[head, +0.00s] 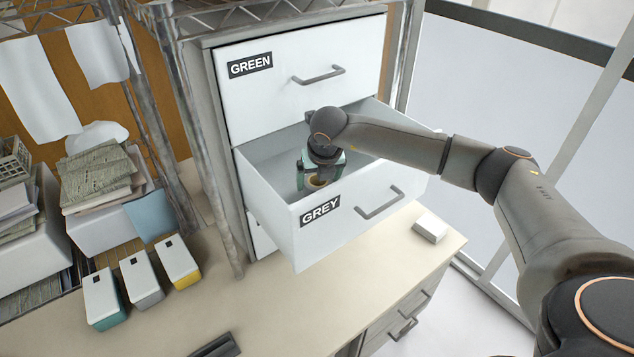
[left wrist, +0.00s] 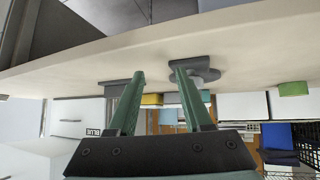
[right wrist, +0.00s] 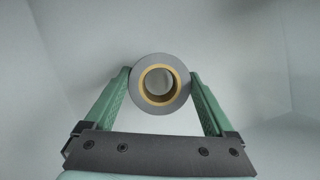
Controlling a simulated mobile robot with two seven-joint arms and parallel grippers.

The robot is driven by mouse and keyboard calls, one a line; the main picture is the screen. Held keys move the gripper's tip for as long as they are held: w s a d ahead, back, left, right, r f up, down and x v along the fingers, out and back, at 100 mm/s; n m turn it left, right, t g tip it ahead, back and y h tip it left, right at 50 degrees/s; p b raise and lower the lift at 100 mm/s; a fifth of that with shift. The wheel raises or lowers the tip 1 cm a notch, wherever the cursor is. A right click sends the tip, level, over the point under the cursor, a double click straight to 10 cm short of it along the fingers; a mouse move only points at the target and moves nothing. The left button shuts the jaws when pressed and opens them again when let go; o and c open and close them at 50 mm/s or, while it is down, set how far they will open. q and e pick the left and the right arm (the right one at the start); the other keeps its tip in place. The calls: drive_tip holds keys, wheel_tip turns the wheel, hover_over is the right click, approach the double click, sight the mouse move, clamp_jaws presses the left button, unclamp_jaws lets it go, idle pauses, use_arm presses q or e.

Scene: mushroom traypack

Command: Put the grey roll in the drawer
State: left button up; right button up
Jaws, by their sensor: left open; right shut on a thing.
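The grey roll (right wrist: 161,62) is a ring with a tan core. My right gripper (right wrist: 161,85) is shut on it, one green finger on each side. In the head view my right gripper (head: 320,168) is inside the open drawer labelled GREY (head: 345,220), and the roll (head: 318,182) shows just below it, partly hidden by the gripper. Pale drawer walls surround the roll in the right wrist view. Whether it touches the drawer floor I cannot tell. My left gripper (left wrist: 160,92) is open and empty near a table edge; it is not in the head view.
The drawer labelled GREEN (head: 300,85) is shut above the open one. Several small boxes with white tops, one of them yellow (head: 177,262), stand on the counter (head: 250,310) at left. A small white box (head: 430,228) lies right of the drawer. A metal rack post (head: 205,150) stands beside the cabinet.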

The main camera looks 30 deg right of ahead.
use_arm(q)
drive_tip(key=shift+f, duration=0.35)
use_arm(e)
drive_tip(key=shift+w+d+f, duration=0.15)
drive_tip(key=shift+w+f, duration=0.3)
drive_tip(key=shift+f, duration=0.15)
use_arm(q)
drive_tip(key=shift+b, duration=0.3)
drive_tip(key=shift+f, duration=0.25)
use_arm(e)
drive_tip(key=shift+f, duration=0.25)
use_arm(q)
drive_tip(key=shift+r, duration=0.1)
use_arm(e)
drive_tip(key=o, duration=1.1)
drive_tip(key=shift+r, duration=0.1)
